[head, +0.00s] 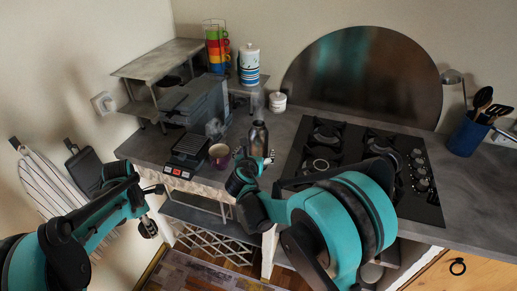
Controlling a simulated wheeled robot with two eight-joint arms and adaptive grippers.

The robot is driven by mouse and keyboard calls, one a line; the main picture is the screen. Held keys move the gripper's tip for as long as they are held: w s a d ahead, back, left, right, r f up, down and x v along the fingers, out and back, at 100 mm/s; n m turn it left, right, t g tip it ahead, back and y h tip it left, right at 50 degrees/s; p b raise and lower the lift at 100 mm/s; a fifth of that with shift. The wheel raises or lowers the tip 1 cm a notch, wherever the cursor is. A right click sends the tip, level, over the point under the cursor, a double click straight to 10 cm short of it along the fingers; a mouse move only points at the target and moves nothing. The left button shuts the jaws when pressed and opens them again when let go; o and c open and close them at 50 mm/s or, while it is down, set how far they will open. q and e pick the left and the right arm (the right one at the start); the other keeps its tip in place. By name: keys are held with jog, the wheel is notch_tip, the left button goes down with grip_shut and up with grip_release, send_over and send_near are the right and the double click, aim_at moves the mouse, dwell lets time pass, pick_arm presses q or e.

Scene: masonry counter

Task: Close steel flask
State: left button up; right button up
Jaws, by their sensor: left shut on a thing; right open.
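The dark steel flask (258,139) stands upright on the counter, left of the hob. Whether its mouth is covered is too small to tell. My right gripper (268,159) is open, low at the front of the flask. Its fingers are small in view, and I cannot tell whether they touch the flask. My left gripper (148,227) hangs in front of the counter's left end, well away from the flask. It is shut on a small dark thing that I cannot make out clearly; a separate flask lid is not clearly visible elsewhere.
A purple mug (220,156) and a black scale (188,150) stand left of the flask. A grey coffee machine (197,103) is behind them. A white lidded jar (277,102) stands behind the flask. The black gas hob (432,204) is partly hidden by my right arm.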

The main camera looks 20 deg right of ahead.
pick_arm(q)
notch_tip(320, 180, down, 2)
jog(key=shift+f+b, duration=0.1)
jog(key=shift+b, duration=0.9)
pick_arm(e)
jog(key=x, duration=0.4)
jog(key=shift+d+f, duration=0.2)
jog(key=shift+f, duration=0.15)
jog(key=shift+w+d+f, duration=0.1)
jog(key=shift+w+d, duration=0.05)
jog(key=shift+w, duration=0.3)
jog(key=shift+s, duration=0.1)
jog(key=c, duration=1.7)
